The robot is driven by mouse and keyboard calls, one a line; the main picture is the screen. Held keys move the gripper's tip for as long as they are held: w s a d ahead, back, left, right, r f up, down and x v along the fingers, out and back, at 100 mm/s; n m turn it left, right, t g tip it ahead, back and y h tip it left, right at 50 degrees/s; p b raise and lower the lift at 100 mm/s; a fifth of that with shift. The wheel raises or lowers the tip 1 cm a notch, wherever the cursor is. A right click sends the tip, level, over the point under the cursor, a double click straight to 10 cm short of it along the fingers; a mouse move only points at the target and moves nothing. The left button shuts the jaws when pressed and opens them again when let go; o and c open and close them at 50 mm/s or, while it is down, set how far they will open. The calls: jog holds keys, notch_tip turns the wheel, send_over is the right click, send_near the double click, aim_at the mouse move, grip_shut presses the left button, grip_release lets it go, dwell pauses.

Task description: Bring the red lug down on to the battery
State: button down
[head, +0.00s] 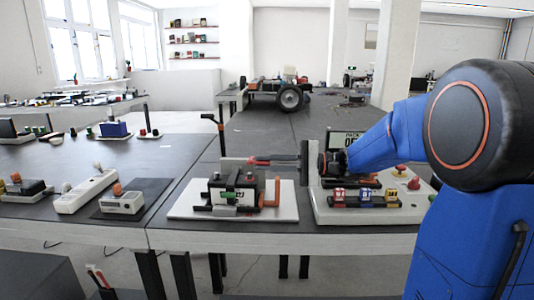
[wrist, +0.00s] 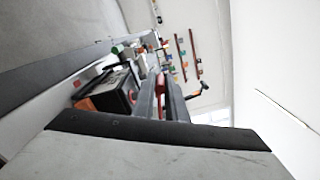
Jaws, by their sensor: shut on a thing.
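The battery (head: 236,188) is a black box with a label and a grip on top, standing on a white board. It also shows in the wrist view (wrist: 118,92), left of the fingers. My gripper (head: 258,161) reaches in from the right, its fingers level above the battery's top. It is shut on the red lug (head: 263,158), which also shows as a red strip between the fingers in the wrist view (wrist: 160,85). The lug appears a little above the battery, apart from it. The fingers hide most of the lug, and its contact end is unclear.
An orange bent piece (head: 272,192) stands at the battery's right side. A white panel (head: 370,212) with coloured blocks lies to the right. A white power strip (head: 87,190) lies left.

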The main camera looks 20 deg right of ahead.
jog(key=shift+s+f, duration=0.15)
jog(key=shift+f, duration=0.75)
jog(key=c, duration=1.8)
grip_release()
jog(key=shift+o, duration=0.2)
jog(key=shift+r, duration=0.1)
notch_tip(320, 180, up, 10)
jog(key=shift+f, duration=0.1)
